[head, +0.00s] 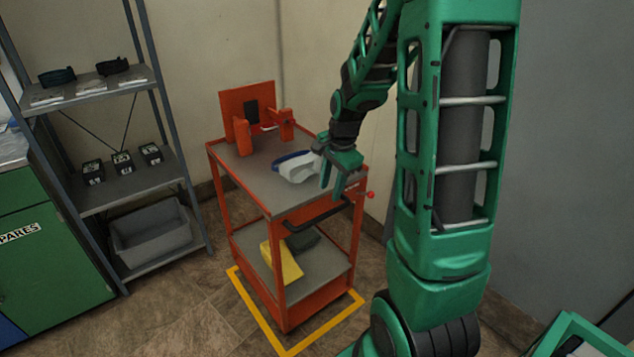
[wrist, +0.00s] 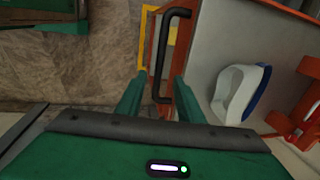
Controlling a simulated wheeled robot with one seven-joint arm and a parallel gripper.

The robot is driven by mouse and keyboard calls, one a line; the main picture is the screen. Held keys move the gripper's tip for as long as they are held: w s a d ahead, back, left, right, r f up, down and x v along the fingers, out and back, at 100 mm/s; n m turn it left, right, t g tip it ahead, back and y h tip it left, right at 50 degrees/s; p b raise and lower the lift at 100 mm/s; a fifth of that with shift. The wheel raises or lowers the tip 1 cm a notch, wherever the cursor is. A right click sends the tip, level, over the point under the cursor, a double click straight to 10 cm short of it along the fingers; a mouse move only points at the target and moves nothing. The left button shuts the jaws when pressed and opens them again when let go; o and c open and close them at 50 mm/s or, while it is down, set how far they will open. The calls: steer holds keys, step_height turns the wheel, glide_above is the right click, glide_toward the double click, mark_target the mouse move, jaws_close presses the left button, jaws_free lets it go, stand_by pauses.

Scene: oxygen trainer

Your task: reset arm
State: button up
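My gripper (head: 335,183) hangs from my green arm over the near right edge of the orange cart's top. In the wrist view its two green fingers (wrist: 157,92) are spread apart, with no object gripped. The cart's black handle (wrist: 163,55) shows between and beyond the fingertips; in the head view the handle (head: 318,214) is below the gripper. Whether a finger touches it, I cannot tell. A white and blue curved piece (head: 296,167) lies on the cart top beside the fingers, partly hidden by them in the head view.
The orange cart (head: 272,211) carries an upright orange fixture (head: 247,117) at its back and a yellow item (head: 284,263) on its lower shelf. A red knob (head: 370,195) sticks out at its right. Grey shelving (head: 130,193) stands left. Floor between is clear.

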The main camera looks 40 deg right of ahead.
steer(key=s+a+r+n, duration=0.1)
steer(key=s+r+n, duration=0.2)
steer(key=s, duration=0.5)
steer(key=s+a+r+n+g, duration=0.1)
steer(key=s+n, duration=0.3)
steer(key=s, duration=0.5)
steer(key=s+a+r+n+g, duration=0.1)
steer(key=s+a+r+n, duration=0.2)
steer(key=s, duration=0.6)
steer(key=shift+s+a+r+n, duration=0.15)
steer(key=shift+r+n, duration=0.45)
steer(key=shift+r, duration=0.25)
steer(key=shift+w+f, duration=0.25)
steer(key=shift+w, duration=0.4)
steer(key=shift+s, duration=0.1)
